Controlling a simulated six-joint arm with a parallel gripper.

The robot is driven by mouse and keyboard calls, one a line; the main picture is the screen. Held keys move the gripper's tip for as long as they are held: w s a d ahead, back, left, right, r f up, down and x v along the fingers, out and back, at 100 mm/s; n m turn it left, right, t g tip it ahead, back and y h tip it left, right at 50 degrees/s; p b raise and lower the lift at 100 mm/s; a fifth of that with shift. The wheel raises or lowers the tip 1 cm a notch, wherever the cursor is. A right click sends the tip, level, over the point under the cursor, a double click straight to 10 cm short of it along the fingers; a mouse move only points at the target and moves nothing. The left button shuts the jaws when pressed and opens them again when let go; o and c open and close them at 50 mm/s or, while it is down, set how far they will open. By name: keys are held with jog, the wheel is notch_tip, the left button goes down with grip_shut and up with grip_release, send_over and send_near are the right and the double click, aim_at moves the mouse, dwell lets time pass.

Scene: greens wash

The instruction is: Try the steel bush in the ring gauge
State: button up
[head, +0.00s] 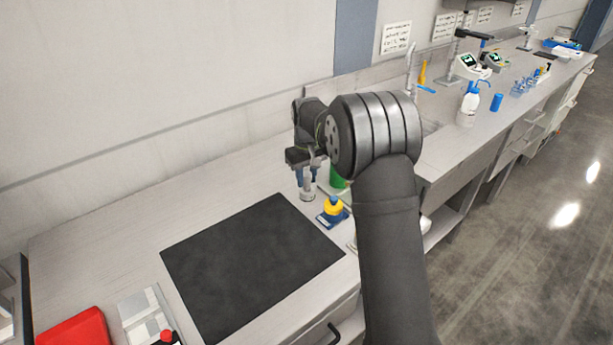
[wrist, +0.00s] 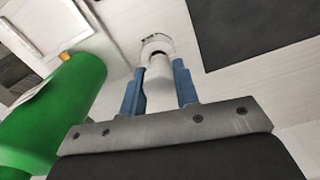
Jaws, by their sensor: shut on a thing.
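My gripper (wrist: 158,68) has blue fingers, closed on a pale cylindrical piece, the steel bush (wrist: 160,76), in the wrist view. Just past the bush is a pale round piece with a darker edge, seemingly the ring gauge (wrist: 153,42), in line with it. I cannot tell whether the bush touches it or is inside it. In the head view my gripper (head: 305,180) points down near the back of the bench, above a small pale round piece (head: 307,194). The bush is hard to make out there.
A green cylinder (wrist: 62,100) stands close beside my gripper; it shows partly in the head view (head: 337,178). A yellow-topped item on a blue base (head: 332,209) is in front. A black mat (head: 250,265) lies clear to the left. A red box (head: 75,332) is at front left.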

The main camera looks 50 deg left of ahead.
jog(key=shift+f, duration=0.6)
dwell(0.7)
jog(key=shift+r, duration=0.15)
jog(key=shift+r, duration=0.55)
jog(key=shift+w, duration=0.15)
dwell(0.4)
jog(key=shift+f, duration=0.7)
dwell(1.9)
jog(key=shift+r, duration=0.2)
jog(key=shift+r, duration=0.5)
